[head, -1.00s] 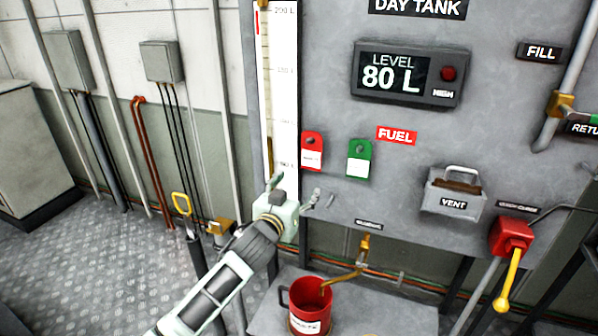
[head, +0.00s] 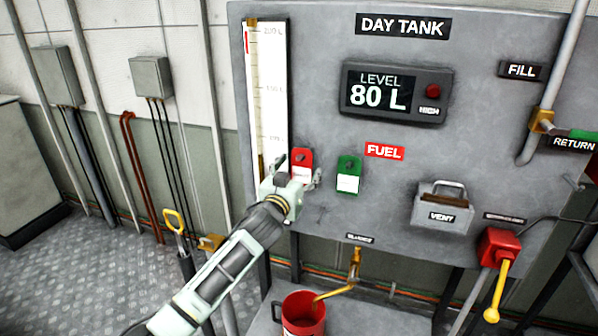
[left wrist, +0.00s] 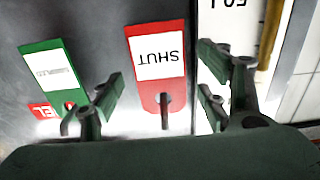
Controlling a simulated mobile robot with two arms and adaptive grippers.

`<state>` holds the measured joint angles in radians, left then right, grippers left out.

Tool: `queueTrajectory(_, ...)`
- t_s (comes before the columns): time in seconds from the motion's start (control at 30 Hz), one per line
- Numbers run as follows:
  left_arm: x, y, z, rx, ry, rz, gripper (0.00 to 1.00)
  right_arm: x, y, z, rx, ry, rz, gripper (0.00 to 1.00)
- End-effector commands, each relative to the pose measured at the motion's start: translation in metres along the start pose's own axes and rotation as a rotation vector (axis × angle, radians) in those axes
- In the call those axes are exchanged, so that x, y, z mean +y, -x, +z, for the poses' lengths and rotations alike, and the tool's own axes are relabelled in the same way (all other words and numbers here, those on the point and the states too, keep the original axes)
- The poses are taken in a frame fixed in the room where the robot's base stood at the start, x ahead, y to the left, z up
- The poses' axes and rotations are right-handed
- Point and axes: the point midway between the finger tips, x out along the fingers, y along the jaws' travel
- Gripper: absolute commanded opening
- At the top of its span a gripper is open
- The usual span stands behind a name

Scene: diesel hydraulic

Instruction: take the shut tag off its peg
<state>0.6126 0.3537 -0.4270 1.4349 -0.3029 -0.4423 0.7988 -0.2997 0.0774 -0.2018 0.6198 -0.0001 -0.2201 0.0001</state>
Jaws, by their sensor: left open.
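The red shut tag (head: 302,160) hangs on the grey day tank panel, right of the white level gauge. In the left wrist view the shut tag (left wrist: 157,40) appears upside down, its white label reading SHUT, with a peg (left wrist: 165,110) at its hole end. My left gripper (head: 297,176) is at the tag's lower part in the head view and covers some of it. In the left wrist view its open fingers (left wrist: 160,92) stand on either side of the tag, with nothing between them gripped. Whether they touch the tag cannot be told. My right gripper is not in view.
A green tag (head: 348,175) hangs close to the right of the red one. The level gauge (head: 273,90) is close on the left. A vent box (head: 441,208) and a red valve box (head: 497,247) stick out farther right. A red bucket (head: 303,318) stands below.

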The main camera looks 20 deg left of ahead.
Motion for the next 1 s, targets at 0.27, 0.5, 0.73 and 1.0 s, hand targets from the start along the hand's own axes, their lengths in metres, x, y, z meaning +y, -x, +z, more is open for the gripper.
queueTrajectory(0.27,0.0001,-0.0004,0.0005,0.0,0.0,0.0,0.65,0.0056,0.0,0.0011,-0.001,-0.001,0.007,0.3)
queueTrajectory(0.5,0.0,-0.0003,0.0005,0.0,0.0,0.0,0.44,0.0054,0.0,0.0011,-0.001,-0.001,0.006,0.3)
queueTrajectory(0.73,0.0,-0.0002,0.0005,0.0,0.0,0.0,0.24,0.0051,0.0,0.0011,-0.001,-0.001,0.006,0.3)
queueTrajectory(1.0,0.0001,-0.0002,-0.0028,0.0,0.001,0.0,0.21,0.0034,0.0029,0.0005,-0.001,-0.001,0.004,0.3)
